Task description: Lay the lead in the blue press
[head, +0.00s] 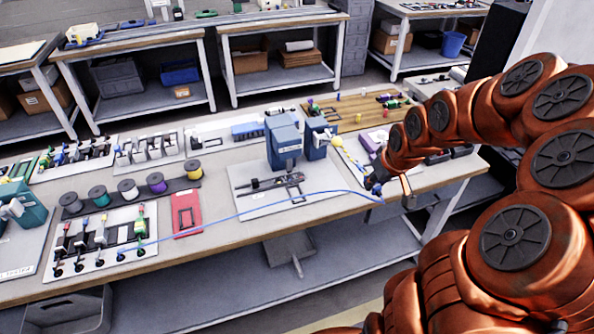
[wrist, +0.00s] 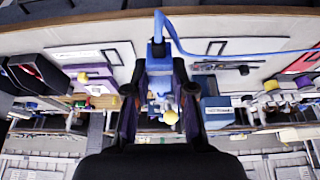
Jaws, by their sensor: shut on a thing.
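The lead is a thin blue cable (head: 270,208). It runs in a long arc from the board of connectors at the left to my gripper. My gripper (head: 376,184) is at the table's front edge, to the right of the blue press (head: 283,138). In the wrist view my gripper (wrist: 158,68) is shut on the lead's blue plug end (wrist: 158,50), with the cable (wrist: 215,52) looping away to the right. The press stands upright on a pale plate (head: 247,203), apart from my gripper. A dark tool lies at the press's foot.
A connector board (head: 105,235), several wire spools (head: 128,188) and a red tray (head: 187,213) are at the left. A second blue unit (head: 316,138) stands right beside the press. A wooden board (head: 350,112) with small parts is behind.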

